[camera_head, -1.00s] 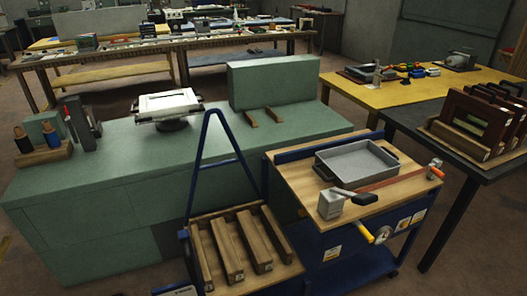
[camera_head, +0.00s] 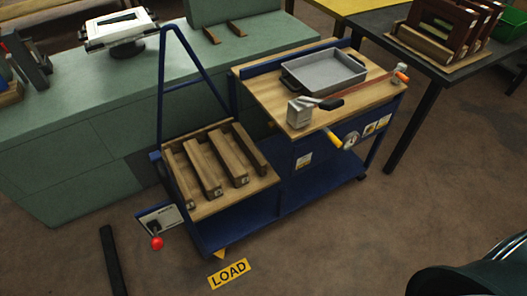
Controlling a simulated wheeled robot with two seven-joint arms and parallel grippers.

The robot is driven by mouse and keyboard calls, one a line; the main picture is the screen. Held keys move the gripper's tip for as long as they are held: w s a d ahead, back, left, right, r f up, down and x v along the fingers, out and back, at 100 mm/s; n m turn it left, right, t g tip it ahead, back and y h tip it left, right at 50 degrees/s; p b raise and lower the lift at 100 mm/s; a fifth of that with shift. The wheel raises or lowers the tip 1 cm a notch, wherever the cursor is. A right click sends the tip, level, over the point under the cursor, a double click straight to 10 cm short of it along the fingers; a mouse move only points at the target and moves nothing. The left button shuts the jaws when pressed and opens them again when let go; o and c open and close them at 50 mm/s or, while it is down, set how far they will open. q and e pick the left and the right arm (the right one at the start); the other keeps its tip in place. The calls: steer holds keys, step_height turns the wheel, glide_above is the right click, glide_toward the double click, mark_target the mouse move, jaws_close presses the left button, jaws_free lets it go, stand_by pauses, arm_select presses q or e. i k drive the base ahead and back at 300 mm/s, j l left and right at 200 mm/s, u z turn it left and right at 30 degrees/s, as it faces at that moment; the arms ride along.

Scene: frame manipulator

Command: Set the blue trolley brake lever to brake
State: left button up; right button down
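The blue trolley (camera_head: 240,222) stands in the middle of the view, with a lower deck at left and a higher wooden top at right. A pale plate (camera_head: 166,217) is fixed low at its left end. On the plate is a dark lever with a red ball knob (camera_head: 157,243), and the knob points down toward the floor. The lettering on the plate is too small to read, so I cannot tell which setting the lever is at. Neither of my grippers shows in the view.
A yellow LOAD sign (camera_head: 229,273) lies on the floor in front of the trolley. A dark bar (camera_head: 113,262) is on the floor to the left. A green bench (camera_head: 75,145) stands behind. The trolley carries wooden bars (camera_head: 227,160) and a grey tray (camera_head: 325,70).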

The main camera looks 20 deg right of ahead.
mark_target(156, 244)
steer(key=u, duration=0.75)
